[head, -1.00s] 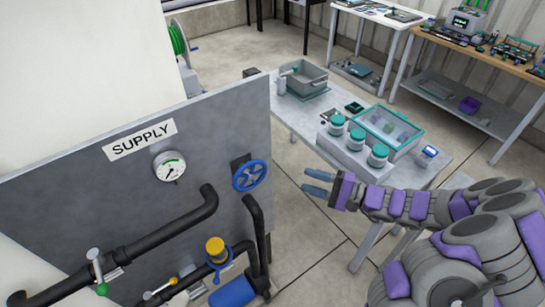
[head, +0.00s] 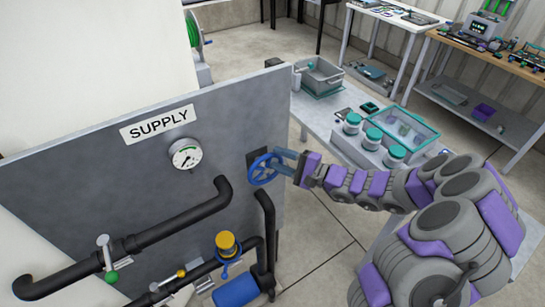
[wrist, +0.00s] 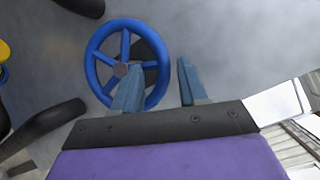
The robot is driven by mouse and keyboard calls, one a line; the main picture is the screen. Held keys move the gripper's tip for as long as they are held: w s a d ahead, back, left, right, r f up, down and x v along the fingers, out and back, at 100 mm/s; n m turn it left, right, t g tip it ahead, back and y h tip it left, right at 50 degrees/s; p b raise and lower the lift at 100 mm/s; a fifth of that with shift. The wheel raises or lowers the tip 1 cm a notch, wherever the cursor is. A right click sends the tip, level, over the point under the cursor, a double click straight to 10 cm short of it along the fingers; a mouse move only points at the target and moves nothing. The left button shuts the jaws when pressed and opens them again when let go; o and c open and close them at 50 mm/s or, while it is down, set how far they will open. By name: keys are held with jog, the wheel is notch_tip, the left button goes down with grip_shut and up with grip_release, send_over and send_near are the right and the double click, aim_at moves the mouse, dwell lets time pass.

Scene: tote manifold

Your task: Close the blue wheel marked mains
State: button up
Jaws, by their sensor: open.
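The blue wheel (head: 263,170) is mounted on the grey panel (head: 75,190), right of the gauge and near the panel's right edge. In the wrist view the spoked blue wheel (wrist: 93,62) faces me. My gripper (head: 281,160) is at the wheel's right side, its fingers pointing at it. In the wrist view my gripper (wrist: 158,72) is open; one finger overlaps the wheel's lower right part and the other is right of the rim. I cannot tell whether a finger touches the wheel. No mains marking is readable; the panel's label (head: 159,124) reads SUPPLY.
A pressure gauge (head: 185,154) is left of the wheel. A bench (head: 318,118) with teal-lidded jars stands behind my arm.

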aim_at(276, 157)
jog(key=x, duration=0.2)
jog(key=shift+a+f, duration=0.1)
jog(key=shift+a, duration=0.25)
jog(key=shift+w+a, duration=0.1)
jog(key=shift+w, duration=0.15)
jog(key=shift+w+d, duration=0.1)
jog(key=shift+d, duration=0.4)
jog(key=shift+a, duration=0.65)
jog(key=c, duration=0.6)
jog(key=shift+d, duration=0.15)
grip_shut()
